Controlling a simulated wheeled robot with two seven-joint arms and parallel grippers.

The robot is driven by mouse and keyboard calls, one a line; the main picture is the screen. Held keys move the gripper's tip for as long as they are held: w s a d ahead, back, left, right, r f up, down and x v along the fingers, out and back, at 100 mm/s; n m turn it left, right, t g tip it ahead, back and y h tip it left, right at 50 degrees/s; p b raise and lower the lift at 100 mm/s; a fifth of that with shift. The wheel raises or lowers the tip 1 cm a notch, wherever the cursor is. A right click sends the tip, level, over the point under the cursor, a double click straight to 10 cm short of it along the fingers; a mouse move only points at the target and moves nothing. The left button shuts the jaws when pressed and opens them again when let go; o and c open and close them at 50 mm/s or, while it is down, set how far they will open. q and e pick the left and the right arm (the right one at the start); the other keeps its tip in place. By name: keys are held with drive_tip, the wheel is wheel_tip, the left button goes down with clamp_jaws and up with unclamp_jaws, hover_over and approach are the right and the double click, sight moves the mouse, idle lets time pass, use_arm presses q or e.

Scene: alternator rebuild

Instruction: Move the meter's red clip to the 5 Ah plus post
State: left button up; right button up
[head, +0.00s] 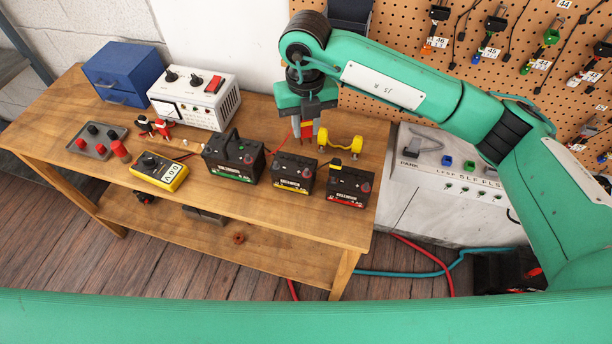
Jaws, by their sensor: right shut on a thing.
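My right gripper (307,134) points down behind the batteries, shut on the red clip (307,127). A thin red lead shows to the left of it, behind the large battery. The yellow meter (160,170) lies at the front left of the bench with its display facing me. Three black batteries stand in a row: a large one with a green label (233,157), a middle one (293,174) and a right one (349,186). Red post tops show on them. Their Ah markings are too small to read. My left gripper is not in view.
A yellow two-ended part (340,145) lies right of my right gripper. A white power supply (194,98), a blue drawer box (121,72), a grey tray (99,142) and a red cylinder (119,150) stand left. A pegboard (400,100) rises behind.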

sight(307, 136)
wheel_tip(307, 136, down, 9)
drive_tip(key=b, duration=0.7)
drive_tip(key=shift+d+f+b, duration=0.1)
drive_tip(key=shift+b, duration=0.3)
drive_tip(key=shift+f+b, duration=1.1)
drive_tip(key=shift+f, duration=0.1)
drive_tip(key=o, duration=0.8)
drive_tip(key=shift+r+p, duration=1.65)
drive_tip(key=shift+r, duration=2.65)
